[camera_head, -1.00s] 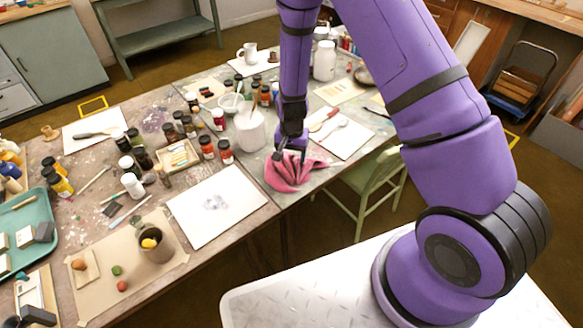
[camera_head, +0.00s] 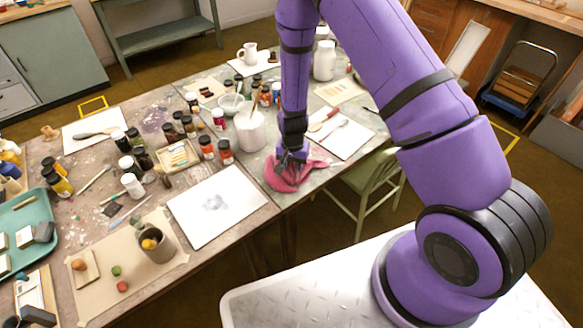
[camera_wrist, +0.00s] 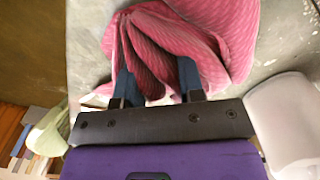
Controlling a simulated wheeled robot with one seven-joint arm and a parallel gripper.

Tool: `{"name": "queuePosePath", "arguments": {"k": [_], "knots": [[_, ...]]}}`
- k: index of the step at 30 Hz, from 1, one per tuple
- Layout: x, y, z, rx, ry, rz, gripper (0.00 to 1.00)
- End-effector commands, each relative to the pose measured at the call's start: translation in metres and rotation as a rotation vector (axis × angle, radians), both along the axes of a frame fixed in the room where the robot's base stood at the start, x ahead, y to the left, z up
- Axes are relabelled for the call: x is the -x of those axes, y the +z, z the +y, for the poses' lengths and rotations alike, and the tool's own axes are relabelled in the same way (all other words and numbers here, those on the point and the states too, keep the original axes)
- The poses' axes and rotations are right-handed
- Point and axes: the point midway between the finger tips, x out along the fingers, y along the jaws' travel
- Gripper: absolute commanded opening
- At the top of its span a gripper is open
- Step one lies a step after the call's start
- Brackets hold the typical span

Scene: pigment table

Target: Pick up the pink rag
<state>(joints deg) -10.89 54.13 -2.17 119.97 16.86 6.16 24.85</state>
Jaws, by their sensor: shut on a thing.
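The pink rag (camera_head: 290,174) lies crumpled on the table near its front edge. In the wrist view the rag (camera_wrist: 190,30) fills the upper middle, with folds bunched between the fingers. My gripper (camera_head: 291,160) is over the rag, pointing down. The rag still appears to rest on the table.
A white jar (camera_head: 250,130) stands just left of my gripper. A white sheet with a spoon (camera_head: 340,140) lies to the right, and a white board (camera_head: 217,205) to the left. Several paint jars stand beyond. A green chair (camera_head: 372,185) is at the table's front edge.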

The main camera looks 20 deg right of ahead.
Motion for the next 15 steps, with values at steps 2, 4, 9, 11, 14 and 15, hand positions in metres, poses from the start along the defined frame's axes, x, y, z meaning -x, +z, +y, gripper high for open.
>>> {"name": "queuePosePath", "arguments": {"k": [2, 4, 9, 11, 14, 15], "knots": [[0.0, 0.0, 0.0, 0.0, 0.0, 0.0, 0.08], [0.0, 0.0, 0.0, 0.0, 0.0, 0.0, 0.08], [0.0, 0.003, 0.0, 0.0, 0.0, -0.001, 0.08], [-0.001, 0.006, 0.0, 0.0, 0.0, -0.002, 0.08], [-0.001, 0.013, 0.0, 0.001, 0.0, -0.003, 0.08], [-0.001, 0.017, 0.0, 0.0, 0.0, -0.002, 0.08]]}}
